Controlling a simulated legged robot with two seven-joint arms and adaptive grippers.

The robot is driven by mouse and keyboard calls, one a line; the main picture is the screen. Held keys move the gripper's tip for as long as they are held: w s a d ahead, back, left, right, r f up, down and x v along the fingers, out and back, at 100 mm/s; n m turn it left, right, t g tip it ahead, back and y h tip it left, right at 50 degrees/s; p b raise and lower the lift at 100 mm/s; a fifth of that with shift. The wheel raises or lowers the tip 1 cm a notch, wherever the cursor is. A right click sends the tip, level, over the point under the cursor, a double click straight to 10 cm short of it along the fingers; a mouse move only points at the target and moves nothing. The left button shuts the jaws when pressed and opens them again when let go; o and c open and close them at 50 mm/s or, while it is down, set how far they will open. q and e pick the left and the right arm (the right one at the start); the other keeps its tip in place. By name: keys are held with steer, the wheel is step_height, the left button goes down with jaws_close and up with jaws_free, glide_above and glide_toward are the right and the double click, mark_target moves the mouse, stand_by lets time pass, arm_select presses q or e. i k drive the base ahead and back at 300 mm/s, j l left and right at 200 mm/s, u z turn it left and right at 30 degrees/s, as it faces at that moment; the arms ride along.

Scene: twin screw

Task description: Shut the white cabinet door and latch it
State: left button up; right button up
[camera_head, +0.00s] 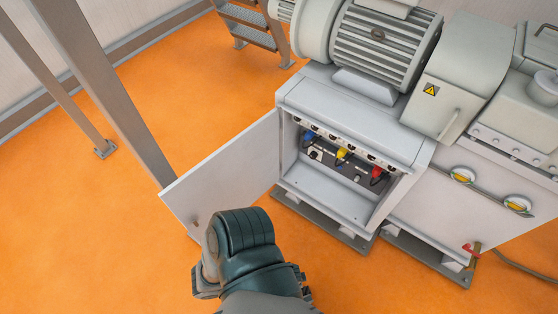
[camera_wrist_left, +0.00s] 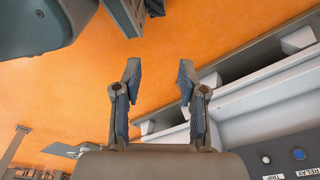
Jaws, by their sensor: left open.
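The white cabinet (camera_head: 345,200) stands open in the head view, with its inner panel and plugs showing. Its white door (camera_head: 230,170) is swung out to the left of the opening. A small knob or latch (camera_head: 195,219) sits near the door's free lower edge. One of my arms comes up from the bottom, in front of the door's lower corner; its fingers cannot be made out there. In the left wrist view my left gripper (camera_wrist_left: 158,72) is open, with nothing between its fingers. My right gripper is not in view.
A grey motor (camera_head: 385,45) sits on top of the cabinet. A grey post (camera_head: 105,90) rises behind the door, and steps (camera_head: 250,22) stand at the back. Orange floor is clear at left.

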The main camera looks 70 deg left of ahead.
mark_target(236, 176)
steer(key=k+j, duration=0.25)
steer(key=k, duration=0.2)
steer(key=k+j, duration=0.2)
steer(key=k, duration=0.2)
steer(key=k+j, duration=0.25)
steer(key=k, duration=0.2)
steer(key=k+j, duration=0.25)
steer(key=k, duration=0.2)
